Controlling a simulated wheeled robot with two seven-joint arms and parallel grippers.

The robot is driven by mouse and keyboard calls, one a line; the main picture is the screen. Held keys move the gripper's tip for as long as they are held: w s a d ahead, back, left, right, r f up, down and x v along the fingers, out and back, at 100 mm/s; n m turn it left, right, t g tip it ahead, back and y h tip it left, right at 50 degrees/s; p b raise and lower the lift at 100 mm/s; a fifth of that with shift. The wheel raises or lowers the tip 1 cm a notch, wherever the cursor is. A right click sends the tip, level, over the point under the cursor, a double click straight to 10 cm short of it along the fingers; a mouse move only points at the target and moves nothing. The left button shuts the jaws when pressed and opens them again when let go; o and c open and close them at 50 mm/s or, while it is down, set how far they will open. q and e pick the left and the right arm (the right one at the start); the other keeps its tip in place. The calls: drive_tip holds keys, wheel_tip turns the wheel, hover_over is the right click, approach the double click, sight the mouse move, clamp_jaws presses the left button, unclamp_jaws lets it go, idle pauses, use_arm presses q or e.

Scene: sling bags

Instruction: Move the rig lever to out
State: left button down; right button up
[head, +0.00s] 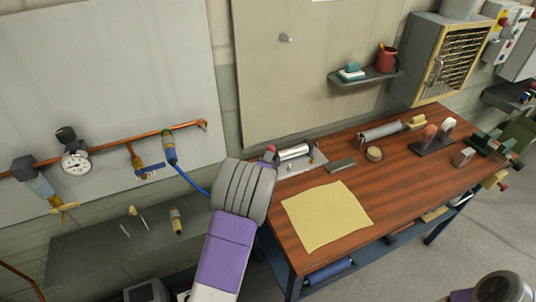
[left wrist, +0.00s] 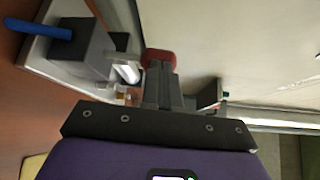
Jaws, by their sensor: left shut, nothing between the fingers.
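The rig (head: 293,153) is a silver cylinder on a pale plate at the back left of the wooden bench. A red knob (head: 270,149), apparently the lever's end, shows at its left, just above my wrist. In the left wrist view the red knob (left wrist: 158,57) is right at the tips of my left gripper (left wrist: 160,72), which is shut and empty. The tips look close to or against the knob; I cannot tell if they touch. The grey rig block (left wrist: 82,45) lies left of them. My wrist hides the fingers in the head view. The lever's shaft and any marking are hidden.
A blue hose (head: 190,181) runs from the wall pipe (head: 110,149) behind my wrist; a blue piece (left wrist: 38,29) meets the rig block. A yellow sheet (head: 327,215) lies on the bench (head: 400,200). A grey block (head: 341,165) and a cylinder (head: 380,132) are farther right.

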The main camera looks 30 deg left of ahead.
drive_tip(key=shift+d+r, duration=0.1)
drive_tip(key=shift+d, duration=0.05)
use_arm(q)
drive_tip(key=shift+s, duration=0.1)
drive_tip(key=r+p+v, duration=0.1)
drive_tip(key=v, duration=1.2)
drive_tip(key=shift+d+r, duration=0.4)
use_arm(e)
drive_tip(key=shift+s+a+r, duration=0.1)
drive_tip(key=shift+s+r, duration=0.2)
drive_tip(key=shift+r, duration=0.2)
drive_tip(key=shift+s+a+r, duration=0.1)
drive_tip(key=shift+s+r, duration=0.15)
drive_tip(key=shift+r, duration=0.2)
use_arm(q)
drive_tip(key=shift+s, duration=0.2)
